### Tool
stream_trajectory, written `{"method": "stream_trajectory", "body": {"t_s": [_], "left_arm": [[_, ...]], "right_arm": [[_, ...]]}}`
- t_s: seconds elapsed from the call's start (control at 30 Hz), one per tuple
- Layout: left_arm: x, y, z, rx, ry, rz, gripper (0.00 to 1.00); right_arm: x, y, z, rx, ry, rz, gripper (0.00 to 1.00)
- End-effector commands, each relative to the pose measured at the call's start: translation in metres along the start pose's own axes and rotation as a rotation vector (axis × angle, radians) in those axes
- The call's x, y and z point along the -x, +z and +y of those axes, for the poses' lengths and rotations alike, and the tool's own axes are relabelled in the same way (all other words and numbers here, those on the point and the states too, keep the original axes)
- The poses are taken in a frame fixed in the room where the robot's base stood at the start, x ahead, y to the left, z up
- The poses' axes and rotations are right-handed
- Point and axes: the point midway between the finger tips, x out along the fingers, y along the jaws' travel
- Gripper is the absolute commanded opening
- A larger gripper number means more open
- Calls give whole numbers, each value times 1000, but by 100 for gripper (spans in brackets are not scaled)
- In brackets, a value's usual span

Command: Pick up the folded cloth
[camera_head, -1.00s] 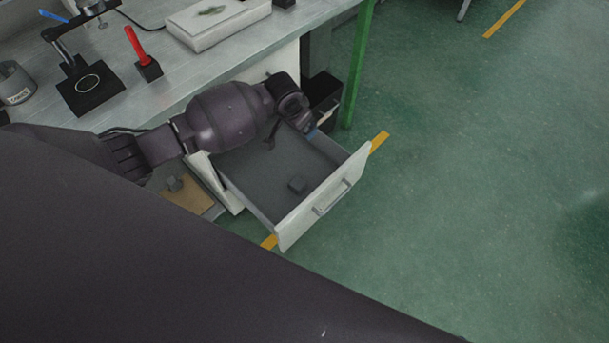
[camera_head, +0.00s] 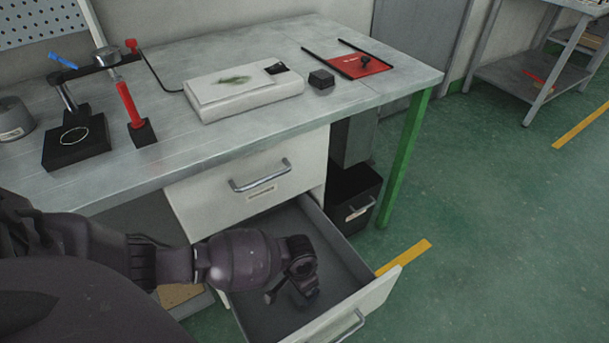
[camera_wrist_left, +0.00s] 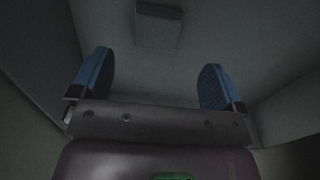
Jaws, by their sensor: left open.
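A small grey, squarish folded-looking piece, probably the folded cloth (camera_wrist_left: 158,28), lies on the floor of the open drawer (camera_head: 350,262). In the left wrist view it sits beyond my fingertips, near the top edge and centred between them. My left gripper (camera_wrist_left: 157,72) is open with its two blue fingers apart and nothing between them. In the head view my left arm reaches into the drawer, and its wrist hides the grey piece and the fingers. My right gripper is not in view.
The drawer's front panel (camera_head: 375,308) and side walls surround my left wrist. The workbench (camera_head: 210,150) above holds a white case (camera_head: 245,92), a black stand (camera_head: 75,148), a red-handled tool (camera_head: 130,105) and a red mat (camera_head: 350,66). A closed drawer (camera_head: 225,190) is just above.

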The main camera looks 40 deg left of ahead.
Motion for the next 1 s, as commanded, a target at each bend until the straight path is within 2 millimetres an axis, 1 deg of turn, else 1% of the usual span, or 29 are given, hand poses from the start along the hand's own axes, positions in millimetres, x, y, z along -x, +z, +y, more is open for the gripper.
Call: {"method": "stream_trajectory", "body": {"t_s": [0.03,0.13,0.2,0.27,0.33,0.4,0.53,0.63,0.9,0.93,1.0], "left_arm": [[-14,4,2,0,3,-11,94],[-19,3,1,-1,1,-6,94],[-23,2,1,-1,1,-5,94],[-29,3,2,-1,2,-7,94],[-40,5,4,0,3,-11,94],[-50,6,5,-1,3,-13,94],[-65,6,5,0,2,-11,94],[-69,4,5,0,1,-6,94],[-67,0,4,0,-1,1,94],[-67,0,4,0,-1,1,91],[-67,1,4,0,-1,1,80]], "right_arm": [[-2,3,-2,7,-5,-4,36],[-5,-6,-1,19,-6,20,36],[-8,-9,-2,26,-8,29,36],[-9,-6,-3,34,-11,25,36],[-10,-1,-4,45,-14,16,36],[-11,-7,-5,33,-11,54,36],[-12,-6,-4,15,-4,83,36],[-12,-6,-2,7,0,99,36],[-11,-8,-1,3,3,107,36],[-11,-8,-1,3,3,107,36],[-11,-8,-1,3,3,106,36]]}}
